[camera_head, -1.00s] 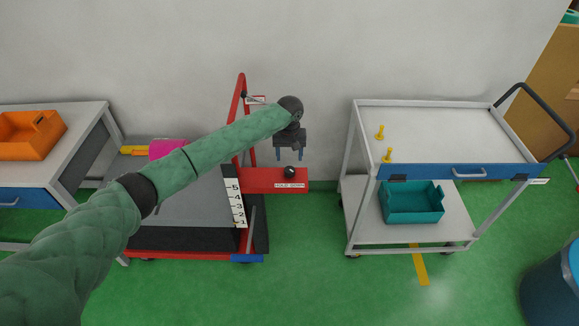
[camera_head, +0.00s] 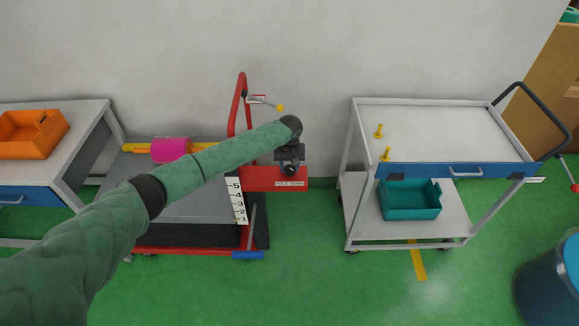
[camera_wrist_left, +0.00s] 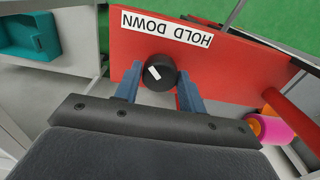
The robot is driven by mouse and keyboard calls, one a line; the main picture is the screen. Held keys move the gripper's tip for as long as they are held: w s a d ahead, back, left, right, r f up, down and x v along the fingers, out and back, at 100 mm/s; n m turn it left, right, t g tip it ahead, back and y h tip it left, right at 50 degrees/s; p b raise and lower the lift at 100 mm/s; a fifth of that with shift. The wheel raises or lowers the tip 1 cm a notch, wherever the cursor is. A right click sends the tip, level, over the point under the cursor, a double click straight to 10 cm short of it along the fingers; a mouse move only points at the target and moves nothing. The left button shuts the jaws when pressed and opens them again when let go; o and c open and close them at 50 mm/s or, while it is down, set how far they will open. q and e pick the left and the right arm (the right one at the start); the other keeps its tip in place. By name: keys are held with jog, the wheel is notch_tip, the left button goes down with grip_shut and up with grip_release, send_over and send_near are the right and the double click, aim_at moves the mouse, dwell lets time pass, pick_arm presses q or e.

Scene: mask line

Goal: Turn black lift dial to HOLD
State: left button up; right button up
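The black lift dial (camera_wrist_left: 160,73) sits on the red panel (camera_wrist_left: 230,68) of the lift cart, beside a white label reading HOLD DOWN (camera_wrist_left: 167,27), upside down in the wrist view. A white pointer mark shows on the dial's face. My left gripper (camera_wrist_left: 160,92) is open, with its blue fingers on either side of the dial. I cannot tell whether they touch it. In the head view my left gripper (camera_head: 289,165) is over the panel and largely covers the dial. My right gripper is not in view.
The red lift cart (camera_head: 241,85) has a numbered scale (camera_head: 237,203) and carries a pink roll (camera_head: 170,150). A yellow-knobbed lever (camera_head: 281,108) is behind my arm. A white trolley (camera_head: 440,120) with a teal bin (camera_head: 410,205) stands right; an orange bin (camera_head: 30,135) is left.

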pick_arm(q)
jog(key=c, duration=0.5)
